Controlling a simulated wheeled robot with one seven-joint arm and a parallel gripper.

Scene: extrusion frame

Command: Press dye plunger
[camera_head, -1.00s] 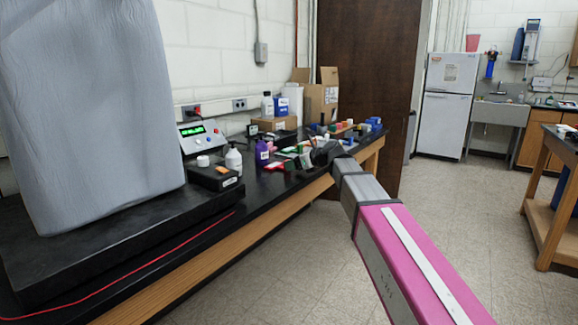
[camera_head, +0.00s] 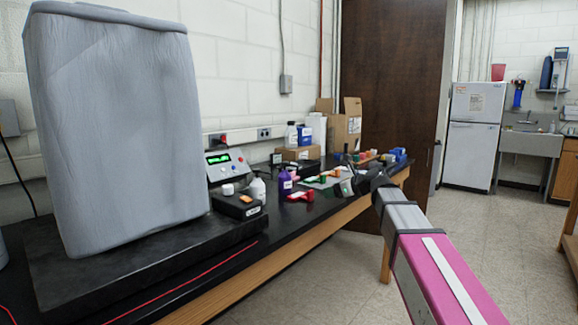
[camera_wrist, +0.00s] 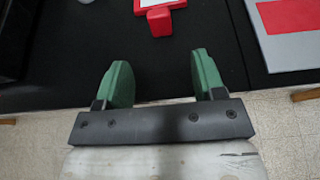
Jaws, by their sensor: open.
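My gripper (camera_wrist: 156,80) shows in the wrist view with two green fingers spread apart and nothing between them. In the head view my gripper (camera_head: 348,186) is over the front edge of the black bench, near small coloured items. In the wrist view a red piece with a block-like end (camera_wrist: 160,20) lies on the black surface beyond the fingers, apart from them. A red item (camera_head: 300,196) lies on the bench in the head view, left of my gripper. I cannot tell which item is the dye plunger.
A black bench (camera_head: 290,222) runs along the wall. It carries a large grey block (camera_head: 110,130), a device with a green display (camera_head: 226,164), a black box (camera_head: 238,206), a purple bottle (camera_head: 285,182) and cardboard boxes (camera_head: 345,125). A red-and-grey plate (camera_wrist: 290,35) lies right. Floor is open beside the bench.

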